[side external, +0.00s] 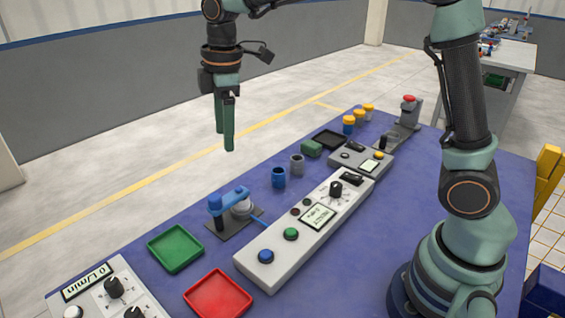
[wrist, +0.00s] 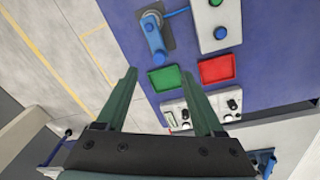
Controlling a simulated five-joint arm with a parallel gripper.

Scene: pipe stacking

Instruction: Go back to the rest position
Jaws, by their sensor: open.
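My gripper (side external: 225,133) is open and empty, raised well above the table's far left edge in the side external view. Its two green fingers point down and touch nothing. In the wrist view the fingers of my gripper (wrist: 163,100) stand apart with floor and table edge between them. The task names no object. The pipes on the table are a blue one (side external: 278,178) and a grey one (side external: 297,165), standing upright side by side and apart from the gripper.
On the blue table (side external: 340,270) are a green tray (side external: 176,249), a red tray (side external: 218,297), a blue-handled valve (side external: 230,200), a long white control box (side external: 270,243) and a dial panel (side external: 110,290). Yellow-capped jars (side external: 348,124) stand at the far end. The air around my gripper is clear.

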